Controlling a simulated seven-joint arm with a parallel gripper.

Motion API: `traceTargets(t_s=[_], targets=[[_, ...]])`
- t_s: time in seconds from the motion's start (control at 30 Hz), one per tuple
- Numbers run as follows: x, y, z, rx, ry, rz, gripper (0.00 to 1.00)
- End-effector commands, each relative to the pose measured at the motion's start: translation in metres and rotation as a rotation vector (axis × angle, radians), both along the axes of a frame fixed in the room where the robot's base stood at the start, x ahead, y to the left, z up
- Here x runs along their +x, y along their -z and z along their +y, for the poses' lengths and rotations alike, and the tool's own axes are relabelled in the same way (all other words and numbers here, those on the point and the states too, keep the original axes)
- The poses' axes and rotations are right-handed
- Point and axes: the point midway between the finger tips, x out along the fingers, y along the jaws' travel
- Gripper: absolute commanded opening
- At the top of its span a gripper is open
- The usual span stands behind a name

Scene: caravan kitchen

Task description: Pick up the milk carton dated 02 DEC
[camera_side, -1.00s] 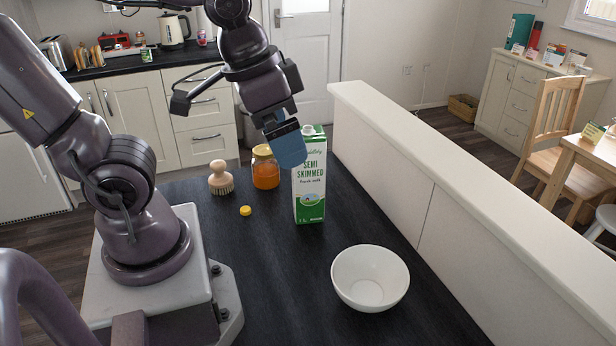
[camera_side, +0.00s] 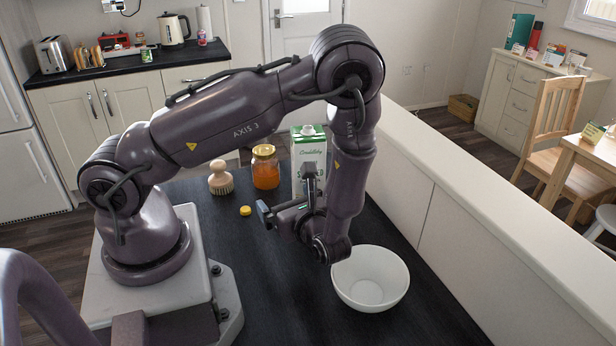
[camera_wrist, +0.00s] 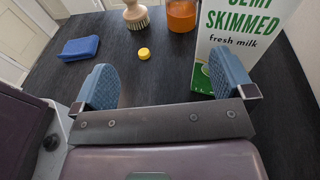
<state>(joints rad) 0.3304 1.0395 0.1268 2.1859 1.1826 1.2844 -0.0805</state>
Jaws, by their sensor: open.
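One milk carton, green and white, stands upright on the dark counter (camera_side: 270,300). Its upper part (camera_side: 308,147) shows in the side view, with my arm covering much of the rest. In the wrist view its "SEMI SKIMMED fresh milk" face (camera_wrist: 238,28) is at the upper right. No date can be read on it. My gripper (camera_side: 285,195) is low, on the near side of the carton. In the wrist view my gripper (camera_wrist: 163,78) is open with nothing between its blue pads. The right pad overlaps the carton's lower face; I cannot tell whether they touch.
A jar of orange contents (camera_side: 265,170), a wooden brush (camera_side: 220,180) and a yellow cap (camera_side: 245,211) are left of the carton. A white bowl (camera_side: 372,290) stands close to my wrist. A folded blue cloth (camera_wrist: 79,48) lies at left. A low white wall (camera_side: 470,215) borders the right.

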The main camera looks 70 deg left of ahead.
Motion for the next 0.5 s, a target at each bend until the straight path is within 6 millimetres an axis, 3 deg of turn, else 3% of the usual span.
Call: traceTargets(t_s=[0.1,0.23,0.5], targets=[[0.020,0.014,0.007,0.088,0.175,0.075,1.00],[0.046,0.009,0.006,0.131,0.294,0.058,1.00],[0.059,0.003,0.023,0.160,0.338,0.044,1.00]])
